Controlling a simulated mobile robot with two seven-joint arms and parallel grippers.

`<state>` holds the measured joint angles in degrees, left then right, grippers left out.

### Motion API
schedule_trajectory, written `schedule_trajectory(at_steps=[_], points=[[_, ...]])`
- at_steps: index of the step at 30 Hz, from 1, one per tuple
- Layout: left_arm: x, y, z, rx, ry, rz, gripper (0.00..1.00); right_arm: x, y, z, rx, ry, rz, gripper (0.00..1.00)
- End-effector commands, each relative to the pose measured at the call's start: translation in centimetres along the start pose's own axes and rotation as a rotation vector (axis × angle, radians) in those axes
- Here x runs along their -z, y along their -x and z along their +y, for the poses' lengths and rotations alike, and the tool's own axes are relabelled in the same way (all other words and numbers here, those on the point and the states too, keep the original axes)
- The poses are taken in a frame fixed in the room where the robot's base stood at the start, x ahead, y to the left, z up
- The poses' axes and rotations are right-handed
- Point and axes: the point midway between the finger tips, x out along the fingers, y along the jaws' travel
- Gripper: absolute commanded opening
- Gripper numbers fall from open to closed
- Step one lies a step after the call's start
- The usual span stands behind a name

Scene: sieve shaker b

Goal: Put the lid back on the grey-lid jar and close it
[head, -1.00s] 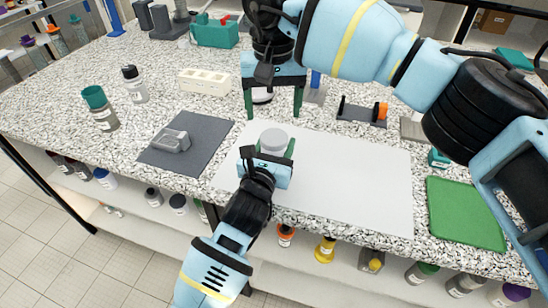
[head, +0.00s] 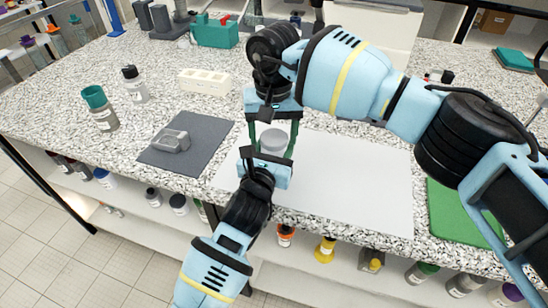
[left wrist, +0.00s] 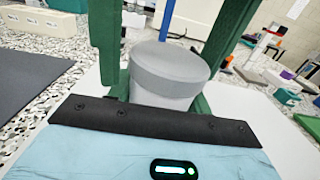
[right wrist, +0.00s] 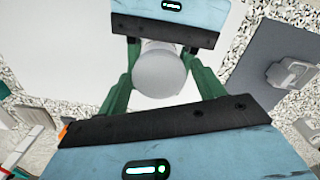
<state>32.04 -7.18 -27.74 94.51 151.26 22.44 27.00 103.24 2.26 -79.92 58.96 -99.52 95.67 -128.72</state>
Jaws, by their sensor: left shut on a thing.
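The jar (left wrist: 165,98) has a pale body and stands upright. Its grey lid (head: 274,140) sits on top and looks level; I cannot tell how tight it is. My left gripper (head: 268,156) is shut on the jar's body from the front, below the lid. My right gripper (head: 273,146) points down from above, its green fingers on either side of the lid. In the right wrist view the lid (right wrist: 160,72) lies between these fingers with gaps beside it, so the right gripper looks open.
The jar stands over a white mat (head: 350,180). Left of it, a dark grey mat (head: 205,132) holds a grey object (head: 171,141). A teal-capped bottle (head: 100,108), a black-capped bottle (head: 135,84) and a white rack (head: 205,80) stand farther left. A green mat (head: 452,210) lies right.

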Motion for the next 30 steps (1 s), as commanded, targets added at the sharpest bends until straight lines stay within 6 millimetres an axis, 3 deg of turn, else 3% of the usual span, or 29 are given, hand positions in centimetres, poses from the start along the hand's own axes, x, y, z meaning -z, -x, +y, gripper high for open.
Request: schedule_trajectory(at_steps=[1,9,16,30], points=[[0.05,0.0,0.01,0.0,0.0,0.001,0.0,0.01,0.0,0.01,0.0,0.0,0.0,0.61],[0.04,0.0,-0.01,0.0,0.0,0.001,0.0,0.0,0.02,-0.02,0.001,0.0,0.0,0.27],[0.03,0.0,-0.03,0.001,0.0,0.0,0.0,0.0,0.02,-0.04,0.001,-0.133,0.0,0.27],[0.01,0.01,-0.09,0.002,-0.001,0.0,0.0,0.02,0.0,-0.06,0.003,-0.891,0.0,0.27]])
